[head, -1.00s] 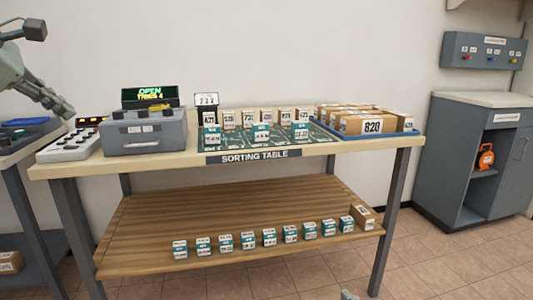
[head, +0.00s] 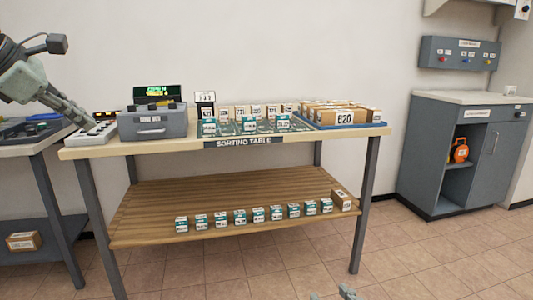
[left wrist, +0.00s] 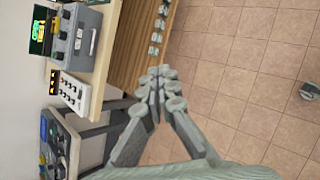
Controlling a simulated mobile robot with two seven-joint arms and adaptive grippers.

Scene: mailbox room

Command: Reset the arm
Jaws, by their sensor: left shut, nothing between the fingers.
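My left gripper (head: 82,118) comes in from the left in the head view, in front of the white button panel (head: 92,134) at the sorting table's left end. In the left wrist view its fingers (left wrist: 160,82) are together with nothing between them, pointing toward the table edge over the floor. My right gripper (head: 345,292) shows only as a small grey tip at the bottom edge of the head view; its fingers are too cut off to read.
The sorting table (head: 345,137) holds a grey box (head: 152,122), small numbered boxes and a blue tray (head: 385,122) of cartons. Several small boxes line its lower shelf (head: 150,215). A side table (head: 30,148) stands left, a grey cabinet (head: 427,150) right. The floor in front is clear.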

